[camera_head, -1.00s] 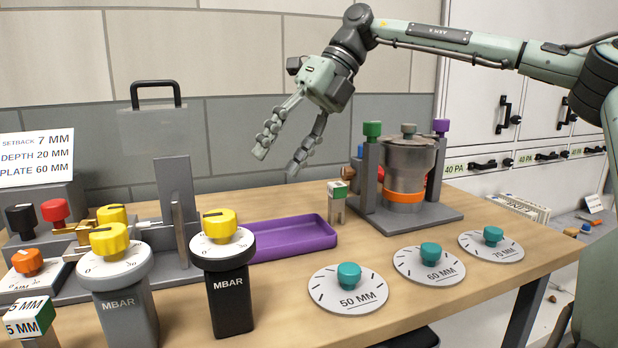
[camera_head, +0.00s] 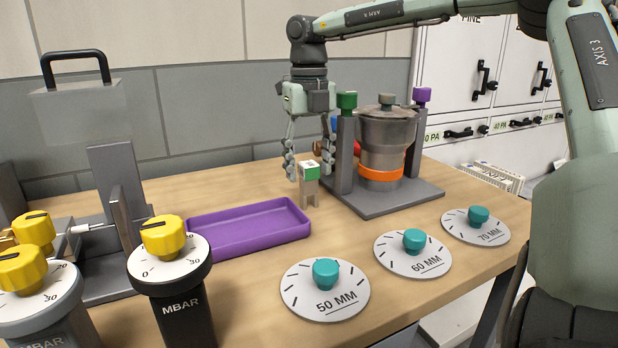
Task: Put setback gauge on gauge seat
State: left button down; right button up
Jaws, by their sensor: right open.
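A small grey block with a green and white top (camera_head: 310,185), which looks like the setback gauge, stands upright on the table between the purple tray and the burner stand. Its label is too small to read. My right gripper (camera_head: 309,170) points straight down over it, open, with one finger on each side of the block's top in the picture. I cannot tell whether the fingers touch it. No gauge seat is clearly identifiable. My left gripper is not in view.
The burner stand (camera_head: 402,202) with its grey pot (camera_head: 385,150) is close to the right of the gripper. A purple tray (camera_head: 250,245) lies left. Three white dials (camera_head: 325,303) and yellow-knobbed posts (camera_head: 170,270) stand in front. A grey fixture (camera_head: 117,180) is at left.

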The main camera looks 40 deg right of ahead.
notch_tip(320, 180, down, 2)
grip_shut()
dwell(0.5)
jog(key=shift+r, duration=0.15)
